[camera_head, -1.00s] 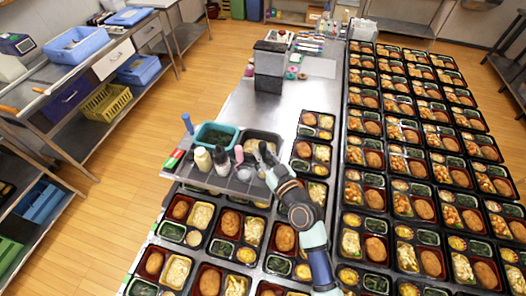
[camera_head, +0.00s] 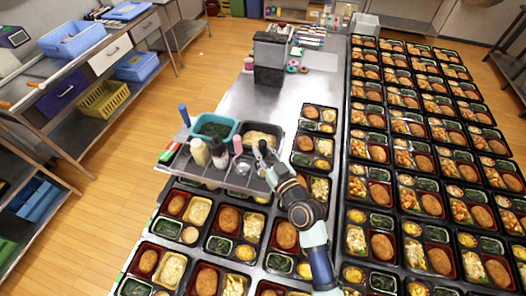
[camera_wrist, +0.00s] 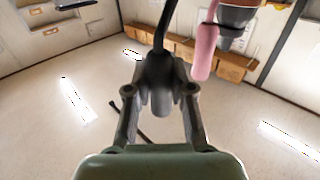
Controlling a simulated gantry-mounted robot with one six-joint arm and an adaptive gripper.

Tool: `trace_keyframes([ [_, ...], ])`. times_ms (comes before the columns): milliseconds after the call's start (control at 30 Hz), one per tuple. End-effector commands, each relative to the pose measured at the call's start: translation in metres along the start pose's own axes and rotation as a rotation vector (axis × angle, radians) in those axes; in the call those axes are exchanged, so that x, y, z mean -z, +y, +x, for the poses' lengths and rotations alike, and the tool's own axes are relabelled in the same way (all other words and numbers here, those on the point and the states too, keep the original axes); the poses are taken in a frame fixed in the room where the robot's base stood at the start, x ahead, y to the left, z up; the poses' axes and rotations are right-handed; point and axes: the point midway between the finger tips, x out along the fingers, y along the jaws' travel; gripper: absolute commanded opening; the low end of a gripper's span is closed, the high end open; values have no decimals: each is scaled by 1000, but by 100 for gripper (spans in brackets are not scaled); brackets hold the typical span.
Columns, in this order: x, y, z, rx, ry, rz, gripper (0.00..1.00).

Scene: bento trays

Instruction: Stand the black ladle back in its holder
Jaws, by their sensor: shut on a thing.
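My gripper (camera_wrist: 160,95) is shut on a dark, slim piece that runs up out of the top of the wrist view; it looks like the black ladle (camera_wrist: 166,25). In the head view, my gripper (camera_head: 265,162) is at the right end of the metal shelf of bottles, in front of a tray of yellowish food. The ladle's bowl cannot be made out in either view. The holder is not clear; a small metallic round thing (camera_head: 242,168) stands on the shelf just left of my gripper.
A pink utensil or bottle (camera_wrist: 204,50) hangs close to the right of my gripper in the wrist view. Pale and dark bottles (camera_head: 200,152) and a teal tub (camera_head: 213,122) are to the left. Filled bento trays (camera_head: 285,235) crowd the table in front and to the right.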

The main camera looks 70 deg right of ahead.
Motion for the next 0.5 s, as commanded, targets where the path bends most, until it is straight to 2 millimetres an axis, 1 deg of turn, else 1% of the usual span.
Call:
trace_keyframes([
  [67,1,0,0,0,1,0,0],
  [100,1,0,0,0,1,0,27],
  [233,1,0,0,0,1,0,49],
  [267,0,0,0,0,0,0,51],
  [500,0,0,0,0,-1,1,51],
])
